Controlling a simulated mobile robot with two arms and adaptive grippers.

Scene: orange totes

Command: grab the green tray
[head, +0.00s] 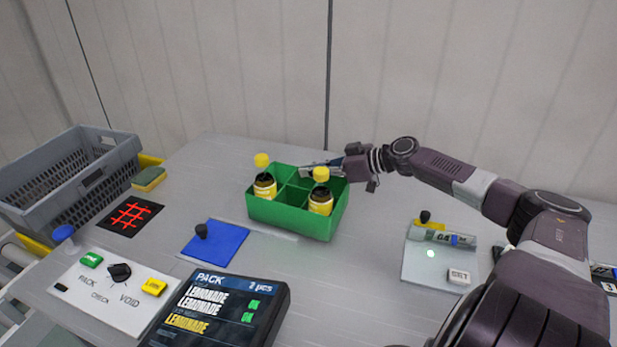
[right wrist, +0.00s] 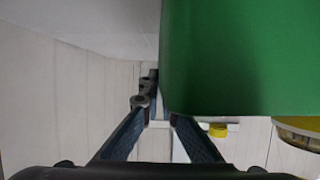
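My right gripper (head: 322,165) reaches in from the right at the tray's back right rim. In the right wrist view the tray's green wall (right wrist: 240,55) fills the upper right. One finger (right wrist: 125,132) shows just left of the wall's edge; the tip of the other finger (right wrist: 195,140) is hidden behind the wall. Whether the fingers press on the wall cannot be seen. My left gripper is out of view.
A grey crate (head: 70,187) stands at the far left. A blue mat (head: 215,246), a black and red grid mat (head: 128,215), a button panel (head: 105,290) and a display (head: 190,325) lie in front and to the left. A pale plate (head: 422,265) with a SET button is at right.

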